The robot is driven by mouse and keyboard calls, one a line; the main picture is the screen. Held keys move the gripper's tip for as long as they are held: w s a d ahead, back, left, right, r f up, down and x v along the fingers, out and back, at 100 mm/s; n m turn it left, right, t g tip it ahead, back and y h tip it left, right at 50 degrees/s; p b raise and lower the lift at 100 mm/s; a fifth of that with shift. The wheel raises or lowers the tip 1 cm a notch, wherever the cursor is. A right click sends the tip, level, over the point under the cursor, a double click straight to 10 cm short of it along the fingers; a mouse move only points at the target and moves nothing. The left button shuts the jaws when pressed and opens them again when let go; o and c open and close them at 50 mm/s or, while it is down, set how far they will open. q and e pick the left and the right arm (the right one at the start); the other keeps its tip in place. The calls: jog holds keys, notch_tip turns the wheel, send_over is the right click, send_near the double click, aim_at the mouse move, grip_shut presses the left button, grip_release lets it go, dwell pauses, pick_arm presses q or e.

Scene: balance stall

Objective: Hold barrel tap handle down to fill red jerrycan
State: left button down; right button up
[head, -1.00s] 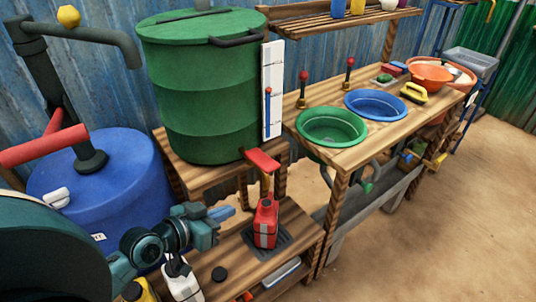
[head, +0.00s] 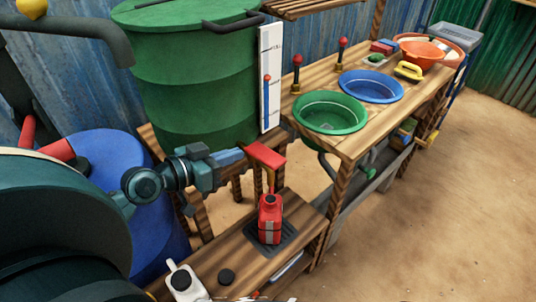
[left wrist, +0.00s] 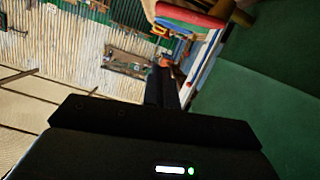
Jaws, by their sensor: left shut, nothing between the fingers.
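The green barrel (head: 200,75) stands on a wooden stand, with a red tap handle (head: 266,155) at its lower front. The red jerrycan (head: 270,222) stands upright on a dark mat on the low bench, below the tap. My left gripper (head: 238,155) is shut and empty, its blue fingertips just left of the red handle at about its height. I cannot tell whether they touch it. In the left wrist view the shut fingers (left wrist: 160,88) point towards the scene, and the red handle (left wrist: 190,18) shows near the top. My right gripper is not in view.
A white jerrycan (head: 184,282) and a black cap (head: 227,276) are on the low bench. A white level gauge (head: 270,80) is beside the barrel. A green basin (head: 330,112) and a blue basin (head: 371,86) sit in the table at right. A blue drum (head: 100,160) stands left.

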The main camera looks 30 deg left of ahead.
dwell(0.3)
pick_arm(q)
jog(key=p, duration=0.2)
send_over(268, 165)
jog(key=a, duration=0.1)
notch_tip(268, 165, down, 2)
jog(key=f, duration=0.2)
jog(key=shift+w+d+f, duration=0.2)
jog(key=shift+f, duration=0.2)
jog(key=shift+s+d+f+b, duration=0.1)
jog(key=shift+f+b, duration=0.2)
jog(key=shift+f, duration=0.5)
jog(key=shift+f+b, duration=0.3)
jog(key=shift+s+d+f+m+b, duration=0.1)
jog(key=shift+d+f+m+b, duration=0.15)
jog(key=shift+f+m+b, duration=0.5)
jog(key=shift+d+f+m+y, duration=0.1)
jog(key=shift+f+m+y, duration=0.55)
jog(key=shift+m, duration=0.2)
dwell(3.5)
